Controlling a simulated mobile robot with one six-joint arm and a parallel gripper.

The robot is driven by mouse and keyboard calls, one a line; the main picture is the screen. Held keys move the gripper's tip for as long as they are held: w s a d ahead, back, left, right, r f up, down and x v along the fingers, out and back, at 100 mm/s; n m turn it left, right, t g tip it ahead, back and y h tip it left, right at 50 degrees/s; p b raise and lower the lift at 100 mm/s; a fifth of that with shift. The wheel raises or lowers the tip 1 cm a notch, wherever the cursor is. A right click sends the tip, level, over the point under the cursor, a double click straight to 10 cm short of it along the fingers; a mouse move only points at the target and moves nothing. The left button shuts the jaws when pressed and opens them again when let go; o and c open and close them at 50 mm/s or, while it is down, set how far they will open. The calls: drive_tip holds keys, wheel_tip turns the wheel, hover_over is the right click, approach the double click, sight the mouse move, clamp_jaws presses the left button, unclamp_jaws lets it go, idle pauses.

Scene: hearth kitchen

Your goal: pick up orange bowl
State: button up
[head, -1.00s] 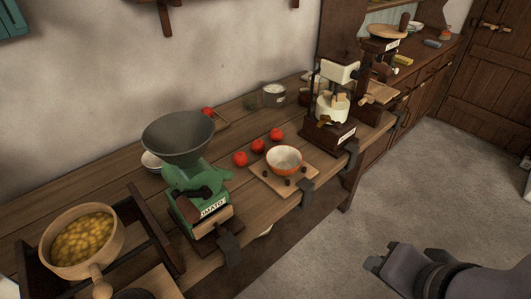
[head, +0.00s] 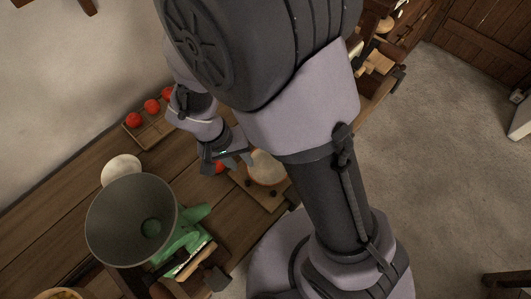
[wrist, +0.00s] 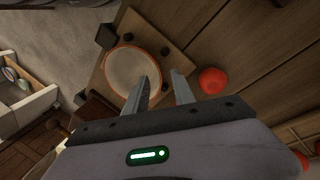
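The orange bowl (head: 266,168), pale inside, sits upright on a small wooden board (head: 271,200); my arm hides part of it in the head view. In the wrist view I look down into the bowl (wrist: 130,70), and only a thin orange rim shows. My gripper (head: 235,160) is beside the bowl, on its left in the head view. In the wrist view its two fingers (wrist: 161,75) are apart and empty, with one fingertip over or very near the bowl's edge. I cannot tell whether it touches.
A red tomato (wrist: 212,80) lies close to the fingers. Several more tomatoes (head: 151,106) are on a wooden tray. Small dark balls are on the bowl's board. The green mill with its wide grey hopper (head: 130,220) stands left of the board, beside a white dish (head: 121,170).

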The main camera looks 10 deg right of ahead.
sight(248, 168)
drive_tip(key=shift+w+d+f, duration=0.1)
drive_tip(key=shift+d+f, duration=0.1)
drive_tip(key=shift+f, duration=0.4)
drive_tip(key=b+x, duration=0.3)
drive_tip(key=x, duration=0.2)
drive_tip(key=shift+d, duration=0.1)
clamp_jaws()
idle(0.6)
